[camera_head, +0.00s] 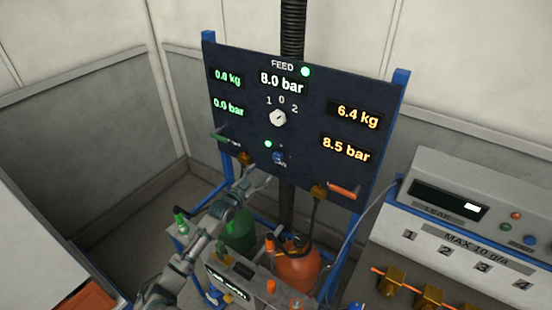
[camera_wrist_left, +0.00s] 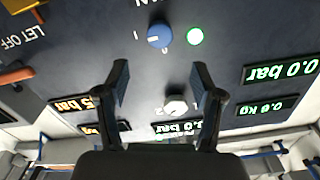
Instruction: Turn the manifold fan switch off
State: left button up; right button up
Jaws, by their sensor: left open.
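The fan switch is a small blue knob (camera_head: 279,158) low in the middle of the dark panel (camera_head: 230,70). In the left wrist view, which is upside down, the blue knob (camera_wrist_left: 159,35) has a white mark that seems to point toward the "I" label. A lit green lamp (camera_head: 268,143) sits beside it and also shows in the wrist view (camera_wrist_left: 195,36). My left gripper (camera_head: 262,178) is just below and left of the knob, in front of the panel. Its fingers (camera_wrist_left: 158,70) are apart and empty, with the knob beyond the gap between them. My right gripper is not in view.
A white selector knob (camera_head: 278,118) is above the fan switch. A green handle (camera_head: 220,138) and an orange handle (camera_head: 344,191) stick out at either side. Green (camera_head: 240,232) and orange (camera_head: 297,265) bottles stand below. A grey leak unit (camera_head: 470,200) is at right.

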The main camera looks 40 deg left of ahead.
aim_at(276, 159)
pick_arm(q)
jog(key=w, duration=0.3)
jog(key=w+a, duration=0.1)
jog(key=w, duration=0.7)
jog(key=shift+w+a+f+b, duration=0.1)
jog(key=shift+w+a+b, duration=0.1)
jog(key=shift+b, duration=0.1)
jog(key=c, duration=1.1)
